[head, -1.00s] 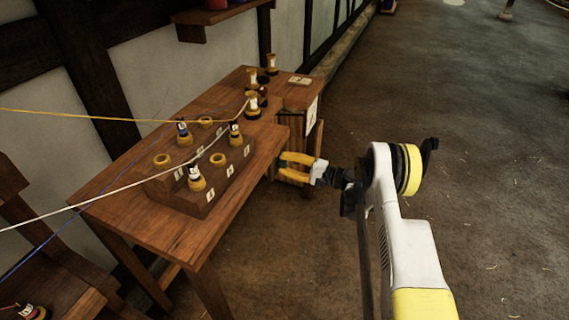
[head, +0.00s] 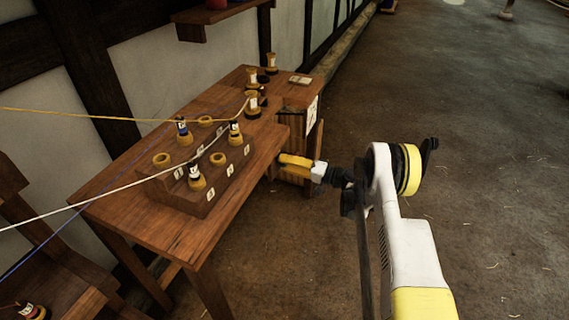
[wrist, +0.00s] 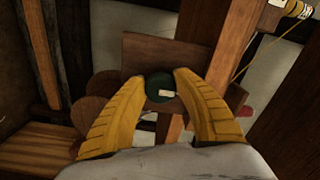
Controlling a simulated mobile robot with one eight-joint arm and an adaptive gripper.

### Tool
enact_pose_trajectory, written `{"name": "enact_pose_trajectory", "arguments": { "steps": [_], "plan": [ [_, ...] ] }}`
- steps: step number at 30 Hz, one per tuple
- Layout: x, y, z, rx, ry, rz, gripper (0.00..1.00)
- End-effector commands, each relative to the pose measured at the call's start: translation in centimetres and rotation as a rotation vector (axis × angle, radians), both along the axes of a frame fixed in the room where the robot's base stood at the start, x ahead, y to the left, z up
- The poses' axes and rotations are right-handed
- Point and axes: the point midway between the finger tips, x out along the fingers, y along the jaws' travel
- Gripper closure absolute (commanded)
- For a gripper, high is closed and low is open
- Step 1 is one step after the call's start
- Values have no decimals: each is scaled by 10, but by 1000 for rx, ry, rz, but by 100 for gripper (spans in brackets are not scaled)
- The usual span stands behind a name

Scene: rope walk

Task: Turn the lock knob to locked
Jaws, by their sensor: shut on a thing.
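The lock knob (wrist: 160,88) is a dark green round knob with a small pale mark, seen in the wrist view on a brown wooden panel (wrist: 140,50). My gripper (wrist: 162,82) has its two yellow fingers on either side of the knob, shut on it. In the head view my gripper (head: 285,162) is at the right side of the wooden table, beside a box-like part under the tabletop. The knob is hidden in the head view.
The table (head: 225,275) carries a stepped wooden block (head: 196,206) with numbered labels, yellow rings and several spools. A yellow rope (head: 80,116) and a white rope (head: 60,212) cross on the left. Open floor (head: 480,200) lies to the right.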

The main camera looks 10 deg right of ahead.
Motion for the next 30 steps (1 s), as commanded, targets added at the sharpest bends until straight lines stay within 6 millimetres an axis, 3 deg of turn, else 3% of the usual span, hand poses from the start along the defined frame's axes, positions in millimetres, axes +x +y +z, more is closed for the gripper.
{"name": "enact_pose_trajectory", "arguments": {
  "steps": [10,11,12,13,23,30],
  "plan": [
    [0,1,0,-1,-2,1,95],
    [0,1,0,-1,-2,1,59],
    [0,1,0,-1,-2,1,46],
    [0,1,0,-1,-1,1,43],
    [-1,-2,0,-1,-2,0,43],
    [-24,-35,0,-1,-2,-4,43]
  ]
}}
